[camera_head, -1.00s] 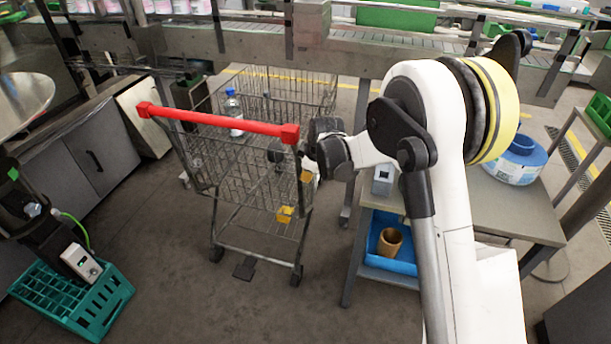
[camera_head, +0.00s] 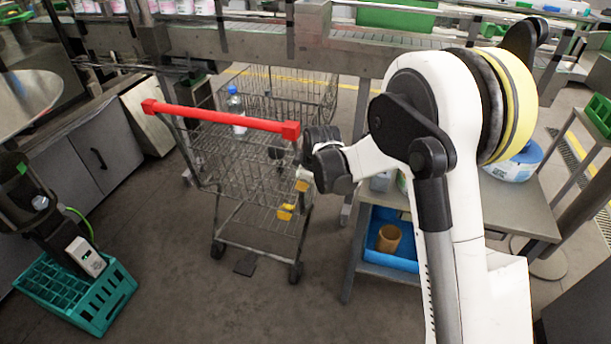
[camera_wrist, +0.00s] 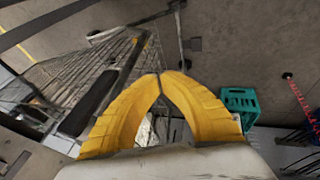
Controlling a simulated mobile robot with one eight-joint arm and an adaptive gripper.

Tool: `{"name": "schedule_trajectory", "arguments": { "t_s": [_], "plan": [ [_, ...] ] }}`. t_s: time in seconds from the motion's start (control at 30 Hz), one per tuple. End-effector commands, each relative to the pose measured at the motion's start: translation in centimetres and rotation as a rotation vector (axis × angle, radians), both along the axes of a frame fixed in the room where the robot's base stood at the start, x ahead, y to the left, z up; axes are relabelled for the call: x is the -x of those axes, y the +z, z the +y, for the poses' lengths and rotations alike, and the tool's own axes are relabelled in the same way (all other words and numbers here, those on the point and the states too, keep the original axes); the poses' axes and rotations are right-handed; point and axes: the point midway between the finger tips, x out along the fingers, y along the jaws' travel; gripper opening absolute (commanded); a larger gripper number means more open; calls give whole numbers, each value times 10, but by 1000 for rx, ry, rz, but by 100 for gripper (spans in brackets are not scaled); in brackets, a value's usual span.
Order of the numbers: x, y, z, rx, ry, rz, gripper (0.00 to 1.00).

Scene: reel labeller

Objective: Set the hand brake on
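A wire shopping cart (camera_head: 228,165) with a red push bar (camera_head: 222,117) stands left of my arm. My gripper (camera_head: 302,184) is at the cart's right side, below the bar's right end, partly hidden by my wrist. In the wrist view its two yellow fingers (camera_wrist: 160,76) meet at the tips, with no object seen between the tips. The cart's wire frame (camera_wrist: 60,85) and a dark bar (camera_wrist: 98,97) lie close on the left. A small yellow part (camera_head: 285,211) shows low on the cart. I cannot tell which part is the hand brake.
A side table (camera_head: 508,212) with a blue bin (camera_head: 378,255) on its lower shelf stands right of the cart. A teal crate (camera_head: 110,302) is on the floor at left. A conveyor (camera_head: 390,55) runs behind.

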Motion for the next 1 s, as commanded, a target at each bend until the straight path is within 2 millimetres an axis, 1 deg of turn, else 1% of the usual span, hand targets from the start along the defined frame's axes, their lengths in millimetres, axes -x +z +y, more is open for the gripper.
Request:
{"name": "schedule_trajectory", "arguments": {
  "t_s": [0.03,0.2,0.3,0.4,0.57,1.0],
  "plan": [
    [12,10,1,0,1,-1,0],
    [46,19,2,0,1,-1,0],
    [59,23,2,0,1,0,0],
    [68,25,3,0,0,0,0],
    [73,25,3,0,0,0,0],
    [73,25,3,0,0,0,0]
  ]
}}
